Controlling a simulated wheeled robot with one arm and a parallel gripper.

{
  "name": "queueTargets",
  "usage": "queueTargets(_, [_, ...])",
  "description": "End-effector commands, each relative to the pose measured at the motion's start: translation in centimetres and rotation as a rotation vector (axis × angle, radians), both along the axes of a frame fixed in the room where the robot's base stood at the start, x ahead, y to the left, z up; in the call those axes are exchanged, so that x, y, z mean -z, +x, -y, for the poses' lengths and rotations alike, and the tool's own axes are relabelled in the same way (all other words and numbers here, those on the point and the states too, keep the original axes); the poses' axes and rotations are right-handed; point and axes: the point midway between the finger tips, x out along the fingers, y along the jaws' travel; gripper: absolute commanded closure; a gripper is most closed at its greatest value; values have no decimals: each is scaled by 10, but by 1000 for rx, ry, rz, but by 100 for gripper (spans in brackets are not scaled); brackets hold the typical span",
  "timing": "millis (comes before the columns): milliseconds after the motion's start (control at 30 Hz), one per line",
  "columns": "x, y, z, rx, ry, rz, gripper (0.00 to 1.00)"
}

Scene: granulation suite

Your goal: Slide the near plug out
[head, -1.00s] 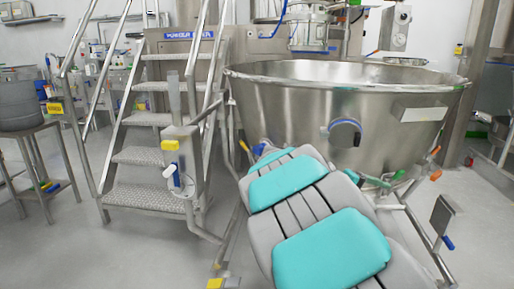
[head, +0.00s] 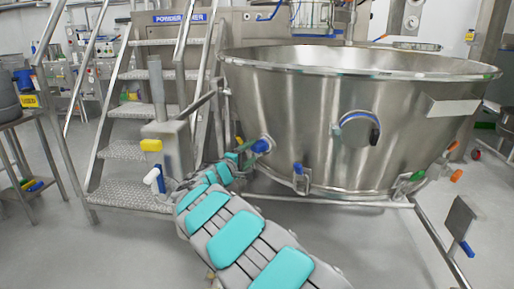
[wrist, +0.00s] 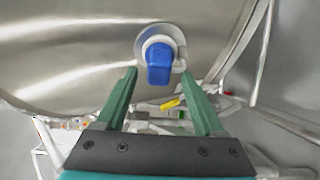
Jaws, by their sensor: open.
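A blue plug (head: 262,146) sits in a pale collar on the lower left side of the large steel bowl (head: 290,110). In the wrist view the plug (wrist: 159,64) shows its blue end, with a round metal flange around the collar. My gripper (head: 246,150) is at the bowl's left side, right by the plug. In the wrist view my gripper (wrist: 158,76) is open, its two green fingers apart with the plug seen between their tips. I cannot tell whether the tips reach past the plug's end. No contact shows.
A blue-handled fitting (head: 298,169) is at the bowl's lower front, and a round port (head: 358,130) is above it. Metal steps (head: 135,150) with rails stand left. Open floor lies in front.

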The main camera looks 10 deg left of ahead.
Motion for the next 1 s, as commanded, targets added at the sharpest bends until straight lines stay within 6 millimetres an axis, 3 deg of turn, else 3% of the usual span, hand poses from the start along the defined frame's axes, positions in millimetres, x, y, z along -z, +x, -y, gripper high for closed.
queueTargets(300, [0,36,16,0,1,0,30])
queueTargets(667, [0,41,19,0,1,0,30])
queueTargets(1000, [0,40,19,1,1,0,67])
